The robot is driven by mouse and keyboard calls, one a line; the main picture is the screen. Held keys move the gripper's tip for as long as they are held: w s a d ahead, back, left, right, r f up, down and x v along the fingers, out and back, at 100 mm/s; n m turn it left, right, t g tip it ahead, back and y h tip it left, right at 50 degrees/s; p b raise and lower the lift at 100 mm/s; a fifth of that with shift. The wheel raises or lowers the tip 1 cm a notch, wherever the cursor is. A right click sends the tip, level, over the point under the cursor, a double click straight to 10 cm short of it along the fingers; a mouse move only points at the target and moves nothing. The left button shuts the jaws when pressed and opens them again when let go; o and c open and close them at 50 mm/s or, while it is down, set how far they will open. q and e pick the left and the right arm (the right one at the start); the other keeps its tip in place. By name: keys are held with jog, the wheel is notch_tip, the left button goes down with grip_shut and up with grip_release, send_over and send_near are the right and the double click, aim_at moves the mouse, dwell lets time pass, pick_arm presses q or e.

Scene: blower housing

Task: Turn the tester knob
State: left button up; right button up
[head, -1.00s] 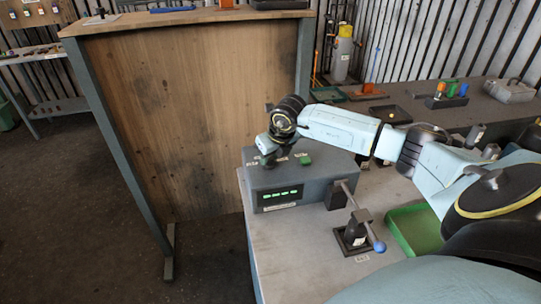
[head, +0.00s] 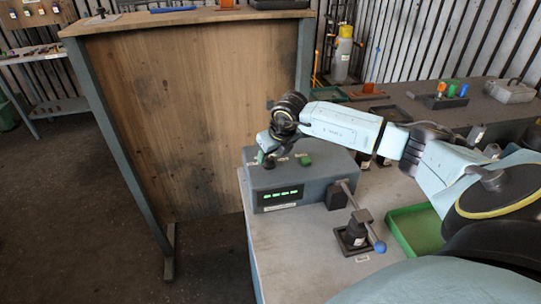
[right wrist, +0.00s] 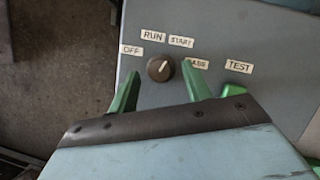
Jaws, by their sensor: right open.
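The tester (head: 330,182) is a grey box with a green-lit display, at the near corner of the bench in the head view. Its round dark knob (right wrist: 161,68) shows in the right wrist view, with a pale pointer line aimed up and right, toward the START label. Labels OFF, RUN and START sit around it; a fourth label is partly hidden by a finger. My right gripper (right wrist: 160,72) is open, its green fingers on either side of the knob in that picture. I cannot tell whether they touch it. My left gripper is out of view.
A green TEST button (right wrist: 233,90) is right of the knob. A clamp lever with a blue ball end (head: 379,246) stands before the tester, near a green tray (head: 414,228). A tall wooden panel (head: 200,120) rises behind to the left.

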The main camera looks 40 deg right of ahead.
jog(key=b+v, duration=0.1)
jog(key=v, duration=1.1)
jog(key=shift+s+r, duration=0.15)
jog(key=shift+r, duration=0.1)
jog(key=shift+f, duration=0.1)
